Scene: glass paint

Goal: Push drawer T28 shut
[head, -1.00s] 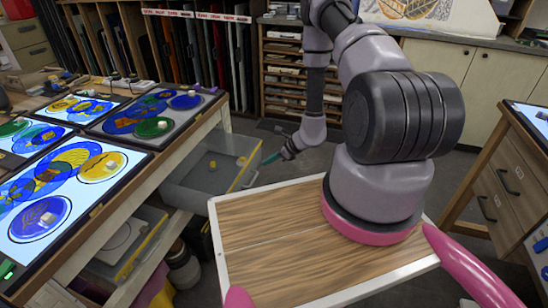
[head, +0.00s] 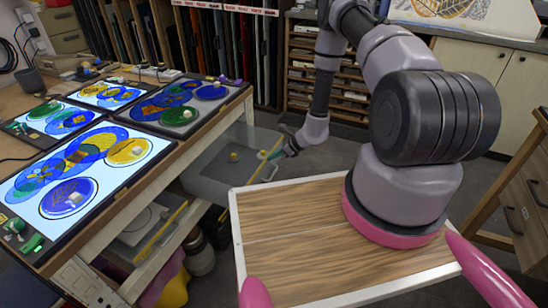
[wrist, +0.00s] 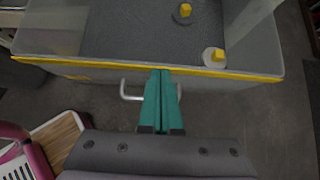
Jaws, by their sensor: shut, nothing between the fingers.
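A grey, partly see-through drawer (head: 215,188) stands pulled out from under the light table in the head view. Its label cannot be read, so I cannot confirm it is T28. In the wrist view its yellow-edged front (wrist: 75,64) runs across the upper part, with a metal handle (wrist: 130,92) left of my fingers. My gripper (wrist: 165,72) has teal fingers pressed together, empty, pointing at the drawer front near its middle. The tips meet the yellow edge in the picture; contact is not certain. In the head view my gripper (head: 276,155) is at the drawer's front.
Small pieces with yellow knobs (wrist: 186,10) lie inside the drawer. Another yellow-edged drawer (head: 140,228) is under the table, nearer me. The light table (head: 125,192) carries coloured glass discs. A wooden drawer cabinet (head: 520,205) stands right. Grey floor (head: 345,160) is clear beyond the gripper.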

